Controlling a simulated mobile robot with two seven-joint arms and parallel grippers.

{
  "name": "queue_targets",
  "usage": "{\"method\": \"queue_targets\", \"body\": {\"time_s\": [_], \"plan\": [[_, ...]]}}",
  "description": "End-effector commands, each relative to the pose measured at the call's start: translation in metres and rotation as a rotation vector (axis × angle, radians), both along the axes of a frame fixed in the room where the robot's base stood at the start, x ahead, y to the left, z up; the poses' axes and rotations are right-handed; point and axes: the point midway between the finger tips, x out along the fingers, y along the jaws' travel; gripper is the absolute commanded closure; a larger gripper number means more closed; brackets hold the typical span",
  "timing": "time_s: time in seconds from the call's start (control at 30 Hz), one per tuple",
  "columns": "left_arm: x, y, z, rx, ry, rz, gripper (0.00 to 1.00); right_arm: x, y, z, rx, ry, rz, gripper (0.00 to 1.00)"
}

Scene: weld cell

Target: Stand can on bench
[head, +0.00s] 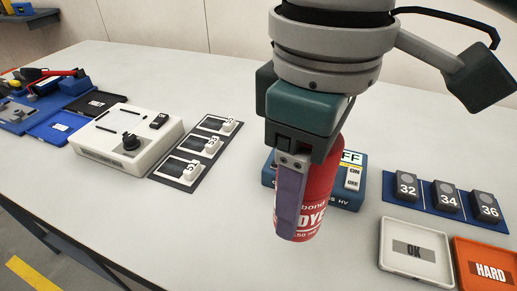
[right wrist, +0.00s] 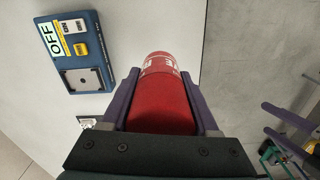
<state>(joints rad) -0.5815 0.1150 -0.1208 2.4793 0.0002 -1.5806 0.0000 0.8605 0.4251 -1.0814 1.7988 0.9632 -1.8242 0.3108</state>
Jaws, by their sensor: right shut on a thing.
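The red can (head: 319,205) with white lettering is upright in my right gripper (head: 291,220), over the front part of the pale bench (head: 230,240). The purple fingers are shut on the can's sides. The hand hides its top in the head view. The can (right wrist: 160,95) fills the space between the fingers (right wrist: 165,95) in the right wrist view. I cannot tell whether its base touches the bench. My left gripper (right wrist: 266,117) shows at the right of the right wrist view, its purple fingers apart and empty; it is outside the head view.
A blue device with an OFF sign (head: 352,178) stands close behind the can. White OK (head: 413,272) and orange HARD (head: 488,268) trays and a blue strip of numbered blocks (head: 440,203) lie right. A white box (head: 125,140) stands left. Bench front-left of the can is clear.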

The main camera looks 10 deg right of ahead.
Motion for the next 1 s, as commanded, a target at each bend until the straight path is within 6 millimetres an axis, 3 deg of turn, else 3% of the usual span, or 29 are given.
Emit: {"method": "queue_targets", "body": {"time_s": [0.03,0.13,0.37,0.6,1.0], "plan": [[0.000,0.000,-0.005,0.000,0.000,-0.001,0.00,-0.001,-0.001,-0.017,-0.003,0.004,-0.001,1.00],[0.000,0.000,-0.009,0.002,0.000,-0.002,0.00,0.000,0.000,-0.040,-0.002,0.002,-0.002,1.00],[0.000,0.002,-0.013,0.007,0.000,-0.004,0.00,0.000,0.000,-0.064,-0.001,-0.001,-0.002,1.00],[0.000,0.002,-0.021,0.009,-0.001,-0.006,0.00,0.000,-0.001,-0.100,-0.002,0.001,-0.003,1.00],[0.000,0.002,-0.021,0.009,-0.002,-0.005,0.00,0.000,0.000,-0.105,-0.001,-0.001,-0.002,1.00]]}}
